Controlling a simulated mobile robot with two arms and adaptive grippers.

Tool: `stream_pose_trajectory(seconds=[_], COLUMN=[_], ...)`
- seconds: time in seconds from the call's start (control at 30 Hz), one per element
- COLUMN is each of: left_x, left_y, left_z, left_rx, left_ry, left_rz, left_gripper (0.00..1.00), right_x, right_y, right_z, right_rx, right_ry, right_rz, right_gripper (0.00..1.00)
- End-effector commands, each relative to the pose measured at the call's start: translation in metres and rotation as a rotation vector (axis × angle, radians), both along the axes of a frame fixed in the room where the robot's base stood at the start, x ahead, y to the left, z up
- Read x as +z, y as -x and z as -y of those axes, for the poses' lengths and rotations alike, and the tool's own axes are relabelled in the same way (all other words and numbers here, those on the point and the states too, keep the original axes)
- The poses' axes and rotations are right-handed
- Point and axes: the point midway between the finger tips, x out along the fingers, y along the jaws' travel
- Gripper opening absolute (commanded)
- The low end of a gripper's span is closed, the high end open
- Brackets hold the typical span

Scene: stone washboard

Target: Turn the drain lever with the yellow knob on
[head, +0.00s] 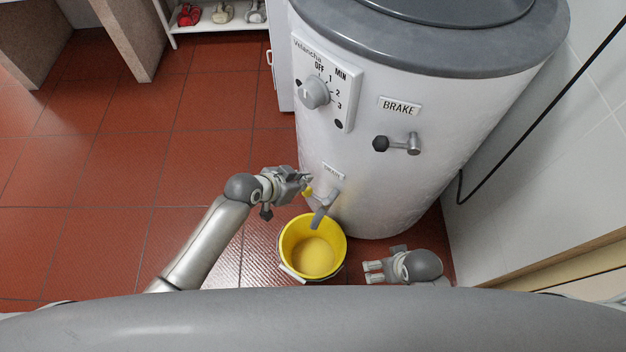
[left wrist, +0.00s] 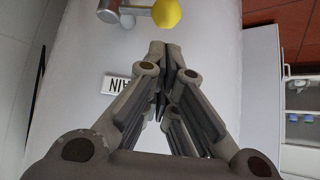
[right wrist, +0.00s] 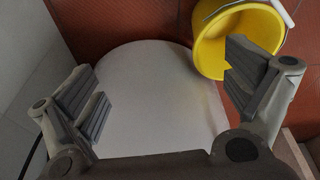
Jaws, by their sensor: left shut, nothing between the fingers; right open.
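The drain lever's yellow knob (head: 307,191) shows low on the front of the white drum, right by my left gripper (head: 306,181). In the left wrist view the knob (left wrist: 167,14) sits on the end of a grey lever (left wrist: 134,10), just beyond the tips of my left gripper (left wrist: 158,50). The left fingers are shut with nothing between them; whether they touch the knob I cannot tell. A grey spout (head: 321,216) points down over the yellow bucket (head: 288,250). My right gripper (head: 372,271) is open and empty, low and right of the bucket.
The drum (head: 400,205) also carries a dial (head: 314,92) and a brake handle with a dark knob (head: 381,144). A tiled wall (head: 510,200) with a black cable is close on the right. Red tiled floor (head: 110,180) is open on the left.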

Motion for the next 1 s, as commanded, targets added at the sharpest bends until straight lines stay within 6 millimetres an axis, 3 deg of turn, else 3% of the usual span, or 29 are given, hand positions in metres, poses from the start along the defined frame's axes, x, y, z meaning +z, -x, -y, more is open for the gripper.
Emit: stream_pose_trajectory(seconds=[0.5,0.7,1.0], left_x=[-0.039,-0.044,-0.045], left_y=[-0.025,-0.028,-0.029], left_z=[0.026,0.03,0.031], left_rx=[0.001,0.0,0.001], left_ry=[0.001,0.001,0.0], left_rz=[0.001,0.001,0.001], left_gripper=[0.0,0.0,0.0], right_x=[0.066,0.079,0.081], right_y=[-0.005,-0.004,-0.003], right_z=[0.001,0.001,0.001], right_rx=[-0.006,-0.007,-0.008], right_ry=[-0.002,-0.002,-0.001], right_rz=[0.037,0.041,0.043], right_gripper=[0.98,0.98,0.98])
